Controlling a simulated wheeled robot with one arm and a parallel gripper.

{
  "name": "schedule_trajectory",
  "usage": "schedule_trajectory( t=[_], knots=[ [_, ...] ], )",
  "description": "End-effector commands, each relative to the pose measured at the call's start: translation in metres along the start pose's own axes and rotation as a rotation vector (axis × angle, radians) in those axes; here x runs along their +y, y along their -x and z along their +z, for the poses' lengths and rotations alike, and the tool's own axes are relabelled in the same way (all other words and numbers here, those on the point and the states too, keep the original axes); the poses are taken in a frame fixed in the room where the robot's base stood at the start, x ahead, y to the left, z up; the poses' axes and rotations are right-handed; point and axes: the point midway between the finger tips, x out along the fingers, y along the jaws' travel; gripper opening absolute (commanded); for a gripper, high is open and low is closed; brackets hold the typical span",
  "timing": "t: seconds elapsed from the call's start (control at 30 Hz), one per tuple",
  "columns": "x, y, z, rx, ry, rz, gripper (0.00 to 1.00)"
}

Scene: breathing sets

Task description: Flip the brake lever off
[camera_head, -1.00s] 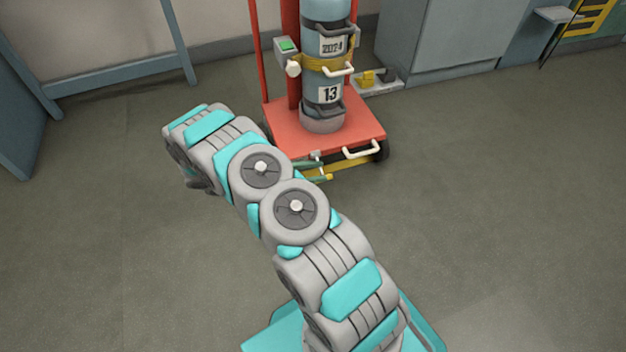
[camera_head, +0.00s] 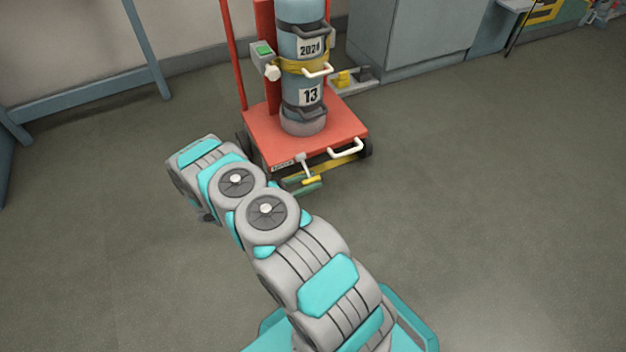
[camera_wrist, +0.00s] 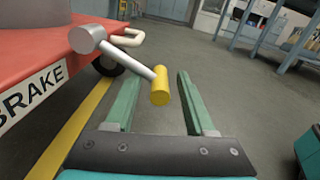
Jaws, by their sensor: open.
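The brake lever (camera_head: 305,165) is a light grey rod with a yellow grip, on the front edge of the red cart (camera_head: 260,135). In the wrist view the lever (camera_wrist: 128,62) runs from a round grey pivot down to its yellow end (camera_wrist: 160,88). A white BRAKE label (camera_wrist: 32,96) is left of it. My gripper (camera_wrist: 156,76) is open, its two green fingers on either side of the yellow end in the picture. Whether they touch it I cannot tell. In the head view my gripper (camera_head: 304,187) is partly hidden behind my arm.
The cart carries a grey-blue cylinder (camera_head: 303,60) with a yellow strap. A white handle (camera_head: 345,149) is right of the lever. A yellow strip (camera_head: 338,165) runs low along the cart's front. A grey cabinet (camera_head: 420,35) stands behind. The floor to the right is clear.

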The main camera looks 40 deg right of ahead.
Motion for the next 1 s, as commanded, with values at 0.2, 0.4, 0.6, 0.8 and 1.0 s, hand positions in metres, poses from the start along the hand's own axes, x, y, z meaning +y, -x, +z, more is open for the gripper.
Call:
schedule_trajectory(
  t=[0.2,0.4,0.6,0.8,1.0],
  knots=[
    [-0.0001,-0.0128,-0.0002,0.001,-0.001,0.0,0.55],
    [0.0002,-0.0132,-0.0001,0.001,-0.001,0.0,0.55],
    [0.0001,-0.0131,-0.0001,0.0,-0.001,0.0,0.35],
    [0.0001,-0.013,-0.0001,0.0,-0.001,0.0,0.13],
    [0.0,-0.013,-0.0001,0.0,-0.001,0.0,0.0]
  ],
)
